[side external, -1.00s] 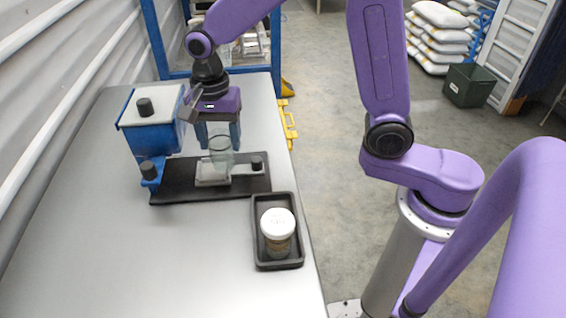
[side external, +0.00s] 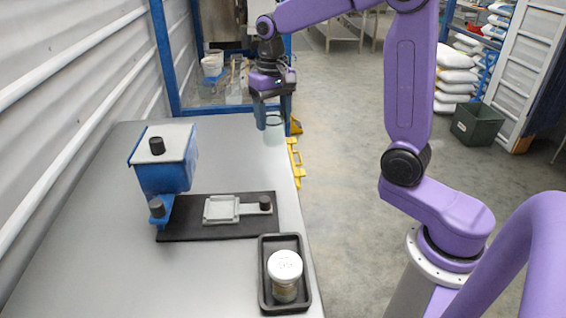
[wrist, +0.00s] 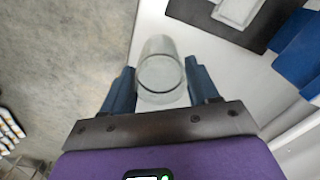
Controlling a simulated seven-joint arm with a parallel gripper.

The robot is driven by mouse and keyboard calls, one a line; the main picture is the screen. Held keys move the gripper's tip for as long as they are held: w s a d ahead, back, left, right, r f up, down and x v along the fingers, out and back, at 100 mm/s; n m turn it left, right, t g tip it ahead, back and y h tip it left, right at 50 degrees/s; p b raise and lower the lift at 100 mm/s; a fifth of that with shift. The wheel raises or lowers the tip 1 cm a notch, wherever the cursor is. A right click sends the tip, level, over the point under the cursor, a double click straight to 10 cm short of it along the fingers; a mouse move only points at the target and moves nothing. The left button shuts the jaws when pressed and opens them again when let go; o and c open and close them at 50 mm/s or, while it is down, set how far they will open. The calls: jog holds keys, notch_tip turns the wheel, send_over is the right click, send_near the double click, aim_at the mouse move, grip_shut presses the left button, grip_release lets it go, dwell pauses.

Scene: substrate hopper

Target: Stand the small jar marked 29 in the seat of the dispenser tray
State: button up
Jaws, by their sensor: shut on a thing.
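My gripper (side external: 273,113) is shut on a clear glass jar (side external: 275,133), raised near the table's far right edge. In the wrist view the clear jar (wrist: 162,72) sits between the two blue fingers; it looks empty and I can read no mark on it. The dispenser tray's seat (side external: 221,209) is a pale square frame on a black base plate (side external: 180,231); it is empty and well away from my gripper. Another jar (side external: 285,275) with a white lid stands in a black tray (side external: 301,248) in front; the mark on its lid is too small to read.
A blue hopper (side external: 170,176) with a pale lid and black knobs stands at the left of the base plate. A handle with a black knob (side external: 265,203) is at the seat's right. The table's (side external: 110,265) left front is clear.

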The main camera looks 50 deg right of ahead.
notch_tip(320, 180, up, 16)
jog(key=a, duration=0.1)
jog(key=s+a+n, duration=0.1)
jog(key=s+a, duration=0.1)
jog(key=a, duration=1.2)
jog(key=s+a+n, duration=0.2)
jog(key=s+a, duration=0.1)
jog(key=a, duration=1.1)
jog(key=shift+s+a+r, duration=0.15)
jog(key=shift+s+a, duration=0.15)
jog(key=shift+a, duration=0.1)
jog(key=shift+n, duration=0.7)
jog(key=s+a, duration=0.2)
jog(key=a, duration=0.1)
jog(key=s+a, duration=0.4)
jog(key=a, duration=0.1)
jog(key=shift+s+a, duration=0.2)
jog(key=shift+a, duration=0.1)
notch_tip(320, 180, down, 30)
jog(key=shift+a+r, duration=0.1)
jog(key=shift+s+f, duration=0.1)
jog(key=shift+f, duration=0.25)
jog(key=o, duration=1)
jog(key=shift+c, duration=0.2)
